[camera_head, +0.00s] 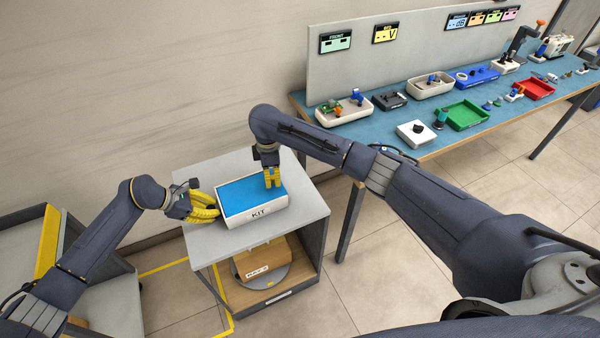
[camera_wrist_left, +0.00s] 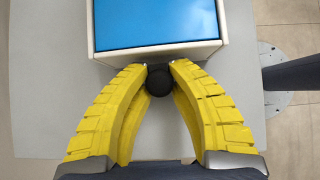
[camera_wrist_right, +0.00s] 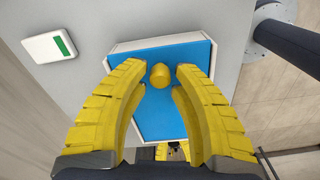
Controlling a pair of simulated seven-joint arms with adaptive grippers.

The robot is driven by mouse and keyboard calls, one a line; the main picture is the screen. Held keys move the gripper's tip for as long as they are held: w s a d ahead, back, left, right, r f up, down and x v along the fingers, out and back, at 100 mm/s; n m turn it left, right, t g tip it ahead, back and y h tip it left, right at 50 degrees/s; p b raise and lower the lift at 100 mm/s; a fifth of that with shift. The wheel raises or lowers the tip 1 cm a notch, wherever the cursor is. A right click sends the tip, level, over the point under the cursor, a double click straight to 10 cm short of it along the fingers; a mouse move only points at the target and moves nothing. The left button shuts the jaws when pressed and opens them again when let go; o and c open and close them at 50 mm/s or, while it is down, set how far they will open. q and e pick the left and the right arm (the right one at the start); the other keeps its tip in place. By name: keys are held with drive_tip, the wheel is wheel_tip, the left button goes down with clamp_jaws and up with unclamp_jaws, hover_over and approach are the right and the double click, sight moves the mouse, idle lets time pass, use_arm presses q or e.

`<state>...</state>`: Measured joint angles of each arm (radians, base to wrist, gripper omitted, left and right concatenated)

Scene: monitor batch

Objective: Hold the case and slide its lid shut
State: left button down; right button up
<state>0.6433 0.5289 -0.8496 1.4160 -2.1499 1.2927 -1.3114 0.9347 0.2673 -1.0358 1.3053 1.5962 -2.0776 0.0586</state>
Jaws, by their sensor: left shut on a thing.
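The case (camera_head: 240,221) is a white box marked KIT on a grey cabinet top. Its flat blue lid (camera_head: 240,194) covers nearly all of its visible top; I cannot tell whether it is fully shut. A yellow knob (camera_wrist_right: 160,76) stands on the lid. My left gripper (camera_wrist_left: 159,67) is at the case's left end, shut on a round black knob (camera_wrist_left: 159,83) beside the white wall. My right gripper (camera_wrist_right: 160,68) is above the lid, its fingers open on either side of the yellow knob, with gaps showing. In the head view the right fingers hide this knob.
The grey cabinet top (camera_head: 300,212) has free room around the case. A small white device with a green panel (camera_wrist_right: 48,45) lies near the case. A cardboard box (camera_head: 262,258) sits on the shelf below. A blue workbench (camera_head: 372,128) with several trays stands to the right.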

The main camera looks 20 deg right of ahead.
drive_tip(key=shift+o, duration=0.3)
drive_tip(key=shift+r, duration=0.1)
drive_tip(key=shift+r, duration=0.3)
use_arm(q)
drive_tip(key=shift+a, duration=0.1)
use_arm(e)
wheel_tip(320, 180, up, 11)
drive_tip(key=shift+r, duration=0.1)
idle(0.4)
use_arm(q)
drive_tip(key=c, duration=1.2)
unclamp_jaws()
